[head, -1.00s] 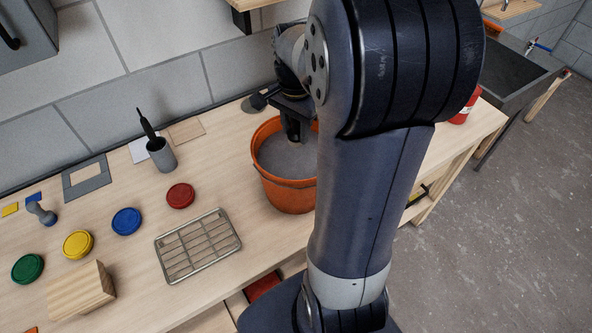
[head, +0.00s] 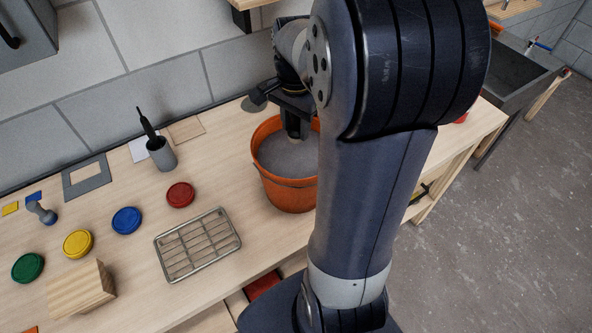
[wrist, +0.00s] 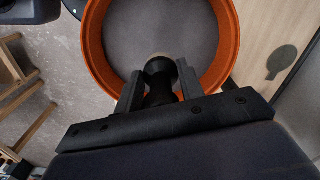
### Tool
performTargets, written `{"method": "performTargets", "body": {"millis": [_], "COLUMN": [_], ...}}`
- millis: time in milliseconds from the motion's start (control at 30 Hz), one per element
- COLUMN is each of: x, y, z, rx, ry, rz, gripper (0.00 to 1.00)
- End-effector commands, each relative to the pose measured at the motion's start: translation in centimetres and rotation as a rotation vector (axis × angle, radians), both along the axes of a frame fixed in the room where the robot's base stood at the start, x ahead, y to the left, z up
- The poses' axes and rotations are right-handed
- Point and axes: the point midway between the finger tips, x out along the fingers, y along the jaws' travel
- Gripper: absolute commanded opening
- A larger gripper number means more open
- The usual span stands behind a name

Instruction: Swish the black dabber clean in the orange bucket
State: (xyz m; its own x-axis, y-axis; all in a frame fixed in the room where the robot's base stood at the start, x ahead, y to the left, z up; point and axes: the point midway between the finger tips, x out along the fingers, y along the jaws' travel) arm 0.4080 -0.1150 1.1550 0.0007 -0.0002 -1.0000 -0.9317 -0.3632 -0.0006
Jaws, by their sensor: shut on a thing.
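The orange bucket (head: 290,194) stands on the wooden bench, filled with a grey surface inside; its rim also shows in the wrist view (wrist: 236,45). My gripper (wrist: 160,90) is shut on the black dabber (wrist: 159,72), which has a dark body and a paler tip. In the head view my gripper (head: 292,118) is over the bucket's far side, with the dabber between its jaws pointing down into the bucket's mouth. I cannot tell whether its tip touches the grey contents.
A wire rack (head: 198,245) lies left of the bucket. Red (head: 180,195), blue (head: 126,221), yellow (head: 77,244) and green (head: 28,268) round pads sit on the bench. A grey cup (head: 162,155) holds a dark brush-like tool. A wooden block (head: 80,291) is front left.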

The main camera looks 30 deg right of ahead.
Motion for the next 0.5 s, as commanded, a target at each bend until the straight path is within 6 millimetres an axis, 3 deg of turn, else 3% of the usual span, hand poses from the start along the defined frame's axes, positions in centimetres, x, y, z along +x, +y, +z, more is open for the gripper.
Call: {"method": "performTargets", "body": {"millis": [500], "x": [0.1], "y": [0.0], "z": [4.3], "rx": [-0.001], "ry": [-0.003], "rz": [0.0], "gripper": [0.14]}}
